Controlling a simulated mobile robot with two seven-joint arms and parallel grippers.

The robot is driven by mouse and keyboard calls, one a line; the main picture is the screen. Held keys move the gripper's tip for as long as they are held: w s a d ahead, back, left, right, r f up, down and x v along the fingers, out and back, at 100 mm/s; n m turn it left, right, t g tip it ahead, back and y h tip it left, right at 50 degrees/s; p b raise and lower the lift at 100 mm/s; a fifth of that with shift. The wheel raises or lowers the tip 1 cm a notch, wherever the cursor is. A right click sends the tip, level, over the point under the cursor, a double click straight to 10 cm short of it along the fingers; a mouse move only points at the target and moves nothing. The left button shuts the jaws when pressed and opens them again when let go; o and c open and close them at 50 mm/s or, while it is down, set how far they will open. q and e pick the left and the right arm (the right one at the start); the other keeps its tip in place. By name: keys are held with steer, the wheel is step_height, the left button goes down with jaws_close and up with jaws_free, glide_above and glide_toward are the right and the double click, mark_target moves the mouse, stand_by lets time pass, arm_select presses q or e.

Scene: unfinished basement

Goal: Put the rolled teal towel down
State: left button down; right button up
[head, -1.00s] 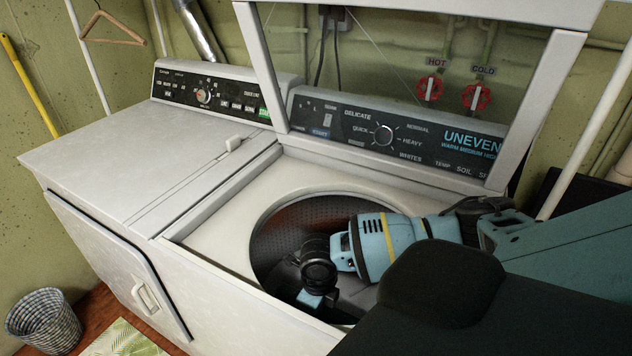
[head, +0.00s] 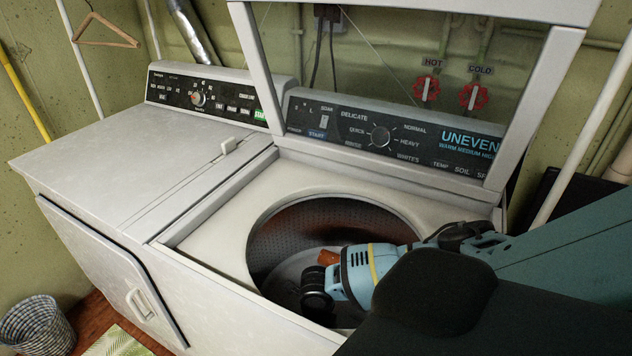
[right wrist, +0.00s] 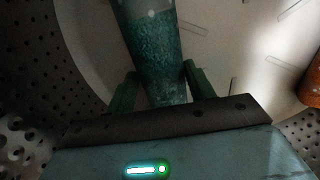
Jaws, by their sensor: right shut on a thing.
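The rolled teal towel (right wrist: 152,50) is a speckled teal roll inside the washer drum, seen in the right wrist view. My right gripper (right wrist: 158,88) is shut on it, with one green finger on each side. The roll points away from the gripper over the pale drum bottom. I cannot tell whether it touches the bottom. In the head view my right arm reaches down into the open washer drum (head: 285,250), and its wrist hides the gripper and the towel. My left gripper is not in view.
An orange-brown thing (head: 328,257) lies in the drum beside my arm; it also shows at the right edge of the right wrist view (right wrist: 311,82). The washer lid (head: 247,70) stands open. A closed white machine (head: 130,165) stands left, with a checkered basket (head: 38,326) on the floor.

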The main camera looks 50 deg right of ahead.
steer(key=shift+f, duration=0.4)
steer(key=shift+f+b, duration=0.2)
steer(key=shift+b, duration=0.2)
steer(key=o, duration=1)
steer(key=shift+r, duration=0.15)
